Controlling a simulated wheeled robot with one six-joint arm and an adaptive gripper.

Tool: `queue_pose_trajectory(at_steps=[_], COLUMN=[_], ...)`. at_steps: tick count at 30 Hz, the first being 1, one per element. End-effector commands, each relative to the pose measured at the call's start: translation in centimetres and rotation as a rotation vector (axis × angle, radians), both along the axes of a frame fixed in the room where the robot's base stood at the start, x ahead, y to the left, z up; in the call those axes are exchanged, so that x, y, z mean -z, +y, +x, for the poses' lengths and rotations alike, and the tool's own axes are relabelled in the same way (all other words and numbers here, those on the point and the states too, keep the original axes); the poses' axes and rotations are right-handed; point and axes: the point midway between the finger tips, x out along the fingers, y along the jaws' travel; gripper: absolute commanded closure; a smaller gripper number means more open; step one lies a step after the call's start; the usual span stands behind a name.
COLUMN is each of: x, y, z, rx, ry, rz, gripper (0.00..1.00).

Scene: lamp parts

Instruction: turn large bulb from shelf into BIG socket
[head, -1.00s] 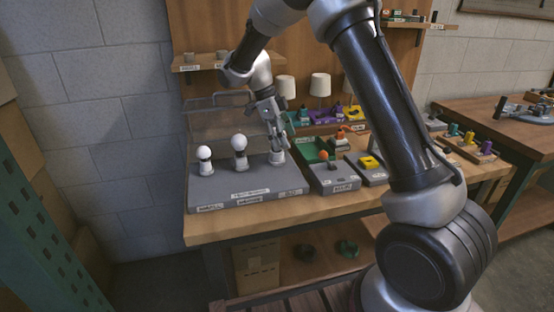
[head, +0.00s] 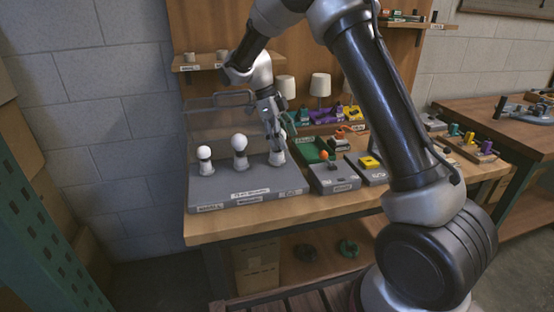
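A grey test board (head: 232,191) lies on the workbench with three sockets in a row. A small white bulb (head: 204,152) stands upright in the left socket, and a medium white bulb (head: 239,142) stands in the middle one. At the right socket, labelled BIG as far as I can read, a large pale bulb (head: 281,152) shows partly behind my gripper (head: 275,147). My gripper points down at this bulb, with its fingers at or beside it. The fingers hide much of the bulb, so I cannot tell whether they grip it or how deep it sits.
A small shelf (head: 187,68) with little pale holders is on the back panel. A grey box with an orange knob (head: 324,155) and one with a yellow part (head: 369,162) stand right of the board. White lamp shades (head: 320,84) and coloured bins stand behind. My arm crosses the right side.

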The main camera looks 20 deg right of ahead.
Motion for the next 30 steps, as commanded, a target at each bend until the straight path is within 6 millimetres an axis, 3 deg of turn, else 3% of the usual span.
queue_pose_trajectory(at_steps=[8,19,25,30], x=[-0.5,-7.4,-9.8,-12.9], y=[0.1,0.0,-0.1,-2.1], z=[0.0,0.1,-0.1,-2.5], rx=[-0.001,-0.001,-0.006,-0.171], ry=[0.000,-0.003,0.000,0.007], rz=[0.000,0.001,0.004,0.086], gripper=[0.24,0.24,0.24,0.24])
